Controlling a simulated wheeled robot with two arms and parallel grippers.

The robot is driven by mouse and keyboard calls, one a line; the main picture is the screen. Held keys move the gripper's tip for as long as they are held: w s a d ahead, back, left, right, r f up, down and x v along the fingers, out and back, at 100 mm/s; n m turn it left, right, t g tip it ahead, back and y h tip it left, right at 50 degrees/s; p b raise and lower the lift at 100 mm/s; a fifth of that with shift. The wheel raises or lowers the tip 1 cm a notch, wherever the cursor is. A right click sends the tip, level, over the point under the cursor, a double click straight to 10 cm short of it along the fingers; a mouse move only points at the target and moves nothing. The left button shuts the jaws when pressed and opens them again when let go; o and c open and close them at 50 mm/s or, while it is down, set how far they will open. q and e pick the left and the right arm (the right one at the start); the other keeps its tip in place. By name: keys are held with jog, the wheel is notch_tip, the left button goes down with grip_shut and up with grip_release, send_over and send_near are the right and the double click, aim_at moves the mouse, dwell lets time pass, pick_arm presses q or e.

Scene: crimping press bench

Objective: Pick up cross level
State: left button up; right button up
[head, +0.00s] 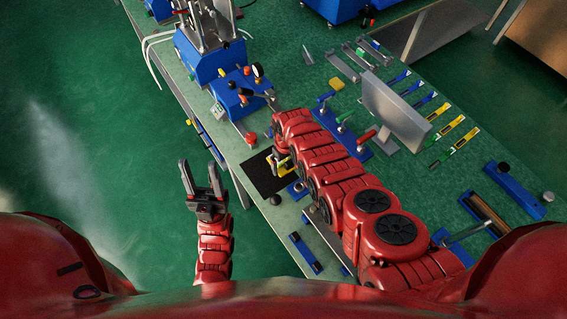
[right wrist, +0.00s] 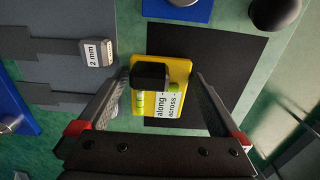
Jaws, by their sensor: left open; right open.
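The cross level is a yellow plate (right wrist: 183,68) with a dark block standing on it, green vials and a label reading "along" and "across". It lies on a black mat (right wrist: 228,58). In the head view the cross level (head: 287,167) is partly hidden by my right arm. My right gripper (right wrist: 155,88) is open, with one finger on each side of the dark block. I cannot tell whether the fingers touch it. My left gripper (head: 199,167) is open and empty, off the bench's left edge above the green floor.
A "2 mm" gauge (right wrist: 97,52) lies left of the mat in the right wrist view. A dark round knob (right wrist: 275,12) is at its upper right. In the head view, a blue press (head: 205,55) stands behind, and a grey panel (head: 395,110) stands right of my right arm.

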jog(key=c, duration=1.1)
jog(key=shift+r, duration=0.15)
